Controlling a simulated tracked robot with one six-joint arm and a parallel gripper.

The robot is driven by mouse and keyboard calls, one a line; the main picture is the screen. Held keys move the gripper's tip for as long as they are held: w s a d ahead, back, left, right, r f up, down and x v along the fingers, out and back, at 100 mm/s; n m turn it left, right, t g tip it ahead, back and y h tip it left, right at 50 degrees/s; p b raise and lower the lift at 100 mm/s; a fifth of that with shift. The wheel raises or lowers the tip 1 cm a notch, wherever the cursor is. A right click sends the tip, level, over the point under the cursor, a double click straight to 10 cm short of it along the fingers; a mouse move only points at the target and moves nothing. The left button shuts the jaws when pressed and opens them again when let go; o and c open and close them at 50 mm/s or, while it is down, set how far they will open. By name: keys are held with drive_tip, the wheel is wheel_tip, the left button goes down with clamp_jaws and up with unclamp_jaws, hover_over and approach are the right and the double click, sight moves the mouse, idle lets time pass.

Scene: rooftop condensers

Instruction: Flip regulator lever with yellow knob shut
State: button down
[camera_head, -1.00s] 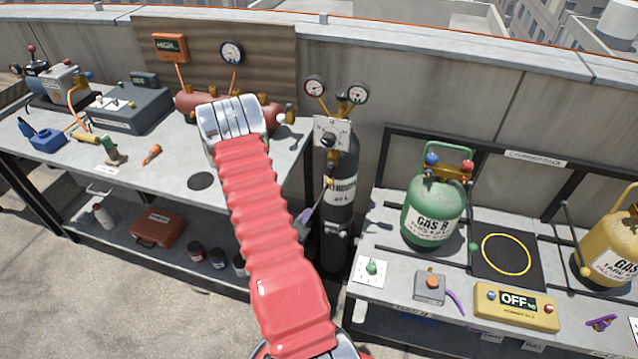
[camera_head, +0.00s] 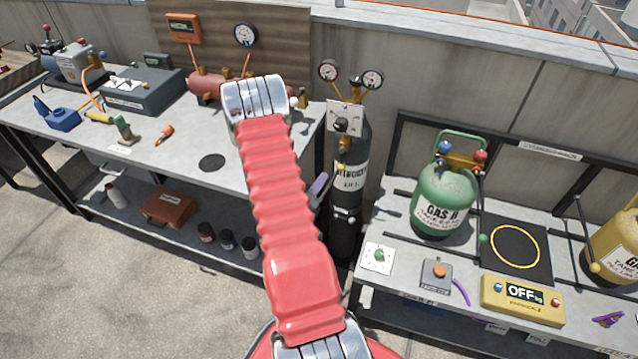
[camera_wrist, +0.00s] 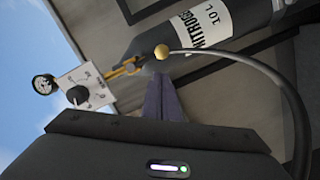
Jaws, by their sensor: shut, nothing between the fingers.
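The yellow knob (camera_wrist: 161,51) shows in the wrist view in front of the nitrogen cylinder (camera_wrist: 205,28), beside the brass regulator fittings (camera_wrist: 124,70). In the head view the small knob (camera_head: 341,168) sits on the front of the dark cylinder (camera_head: 345,222), below the white regulator panel (camera_head: 345,117). My gripper (camera_wrist: 163,82) has purple fingers shut together and empty, their tips just short of the knob in the wrist view. In the head view the gripper (camera_head: 319,185) is at the cylinder's left side, partly behind my arm. Contact with the lever cannot be told.
The panel (camera_wrist: 82,90) with a black dial and a gauge (camera_wrist: 43,84) stand left in the wrist view. A grey hose (camera_wrist: 275,75) arcs to the right. Benches flank the cylinder: the left one (camera_head: 185,150) and the right one with a green tank (camera_head: 445,200).

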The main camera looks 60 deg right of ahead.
sight(341, 161)
drive_tip(key=d, duration=0.7)
drive_tip(key=shift+w+d+f, duration=0.2)
drive_tip(key=shift+d+f, duration=0.1)
drive_tip(key=shift+s, duration=0.15)
